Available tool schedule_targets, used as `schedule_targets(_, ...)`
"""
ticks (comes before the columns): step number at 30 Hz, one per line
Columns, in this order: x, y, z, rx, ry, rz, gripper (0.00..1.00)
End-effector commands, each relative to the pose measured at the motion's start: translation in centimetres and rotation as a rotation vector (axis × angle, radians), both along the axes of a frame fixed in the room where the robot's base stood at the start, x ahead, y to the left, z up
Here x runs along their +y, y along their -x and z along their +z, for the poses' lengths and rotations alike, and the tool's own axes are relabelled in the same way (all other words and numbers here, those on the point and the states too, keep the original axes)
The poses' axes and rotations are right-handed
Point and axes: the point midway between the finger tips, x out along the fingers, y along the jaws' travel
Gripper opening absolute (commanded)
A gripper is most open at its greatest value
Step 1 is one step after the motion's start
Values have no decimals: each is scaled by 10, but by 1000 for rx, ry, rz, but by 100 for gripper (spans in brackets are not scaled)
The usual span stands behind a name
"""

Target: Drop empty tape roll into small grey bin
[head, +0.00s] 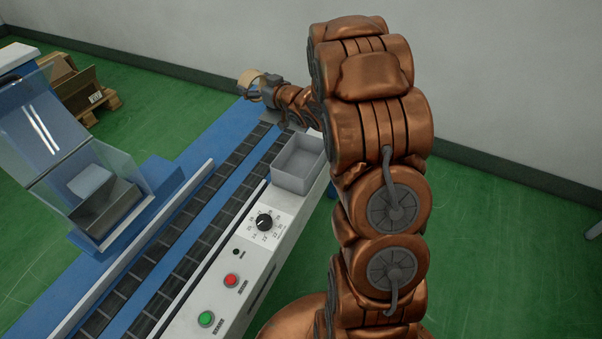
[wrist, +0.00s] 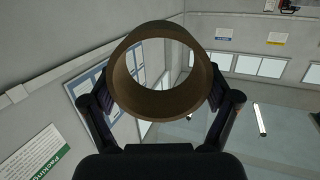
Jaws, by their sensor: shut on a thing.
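The empty tape roll (wrist: 161,104) is a brown cardboard ring, seen large in the wrist view between the two fingers. It also shows small and tan in the head view (head: 249,78), at the far end of my arm. My gripper (wrist: 160,92) is shut on the roll, with a finger on each side of it. In the head view my gripper (head: 262,86) is beyond the small grey bin (head: 302,183), up and to its left in the picture. The bin is open-topped and sits on the white control panel's far end. Its inside looks empty from here.
The panel has a black dial (head: 264,222), a red button (head: 231,281) and a green button (head: 206,319). A conveyor (head: 175,285) runs alongside it. A machine with a clear cover (head: 45,125) stands left. Cardboard boxes (head: 80,88) lie on a pallet behind. Green floor is open at right.

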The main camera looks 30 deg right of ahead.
Motion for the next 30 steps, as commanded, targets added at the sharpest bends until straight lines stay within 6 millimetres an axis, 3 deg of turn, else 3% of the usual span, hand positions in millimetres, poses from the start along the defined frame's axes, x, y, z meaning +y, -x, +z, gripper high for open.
schedule_targets(1, -15, 9, -24, 1, -6, 7, 66)
schedule_targets(3, -28, 22, -41, 2, -5, 33, 66)
schedule_targets(15, -80, 105, -117, 1, 1, 161, 66)
schedule_targets(21, -88, 133, -132, 2, 1, 199, 66)
schedule_targets(30, -89, 139, -142, 3, 2, 210, 66)
